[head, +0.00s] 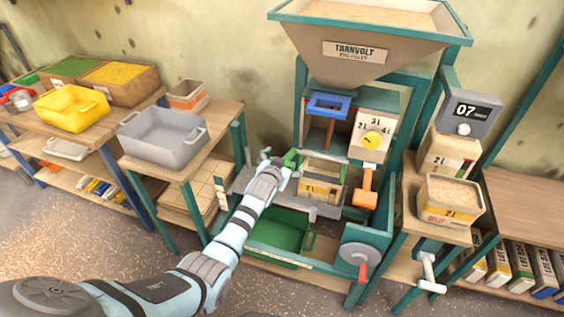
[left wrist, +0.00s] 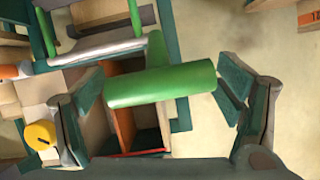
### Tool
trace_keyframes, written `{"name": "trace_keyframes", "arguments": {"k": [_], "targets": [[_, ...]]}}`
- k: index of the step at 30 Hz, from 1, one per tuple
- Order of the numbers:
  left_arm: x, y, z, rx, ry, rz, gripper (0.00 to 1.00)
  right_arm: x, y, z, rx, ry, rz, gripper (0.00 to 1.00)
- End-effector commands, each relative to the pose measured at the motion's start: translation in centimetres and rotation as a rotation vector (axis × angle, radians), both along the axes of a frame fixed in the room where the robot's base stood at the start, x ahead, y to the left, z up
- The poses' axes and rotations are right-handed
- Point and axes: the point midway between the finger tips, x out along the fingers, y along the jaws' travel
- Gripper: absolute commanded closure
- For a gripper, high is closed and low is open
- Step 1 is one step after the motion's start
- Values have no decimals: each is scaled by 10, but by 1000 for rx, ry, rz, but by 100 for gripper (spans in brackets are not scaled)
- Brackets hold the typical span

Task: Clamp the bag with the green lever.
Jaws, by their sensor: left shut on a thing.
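The green lever (head: 291,157) sits at the left of the machine, beside the bag. It shows in the left wrist view as a thick green handle (left wrist: 160,85) lying between my fingers. My left gripper (head: 277,167) is at the lever, shut on it; its two fingers also show in the left wrist view (left wrist: 160,105). The bag (head: 321,186), tan with a yellow label, stands upright under the spout, right of my gripper. Whether the clamp touches the bag I cannot tell. My right gripper is not in view.
The hopper (head: 365,60) is above the bag. An orange handle (head: 366,190) and a grey wheel (head: 362,252) are at the right. A green bin (head: 280,232) sits below. A grey tray (head: 163,140) stands on the left table. Filled bags stand on the right.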

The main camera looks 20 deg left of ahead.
Motion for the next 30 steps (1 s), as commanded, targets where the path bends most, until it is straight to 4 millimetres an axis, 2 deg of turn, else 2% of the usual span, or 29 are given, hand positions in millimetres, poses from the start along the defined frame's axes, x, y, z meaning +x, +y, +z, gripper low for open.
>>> {"name": "trace_keyframes", "arguments": {"k": [2, 3, 5, 15, 19, 23, 30], "targets": [[2, -1, 3, -1, -9, -2, 65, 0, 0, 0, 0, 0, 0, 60], [2, -1, 3, -1, -9, -2, 8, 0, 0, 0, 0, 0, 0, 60], [1, -1, 3, -1, -8, -2, 0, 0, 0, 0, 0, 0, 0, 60], [0, 0, 1, 1, -3, 0, 0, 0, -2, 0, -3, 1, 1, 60], [-8, -1, 4, 1, -3, 1, 0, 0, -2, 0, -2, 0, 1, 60], [-30, -4, 14, 1, -4, 0, 0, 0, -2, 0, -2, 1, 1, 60], [-87, -13, 38, 0, -3, -1, 0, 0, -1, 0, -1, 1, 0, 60]]}}
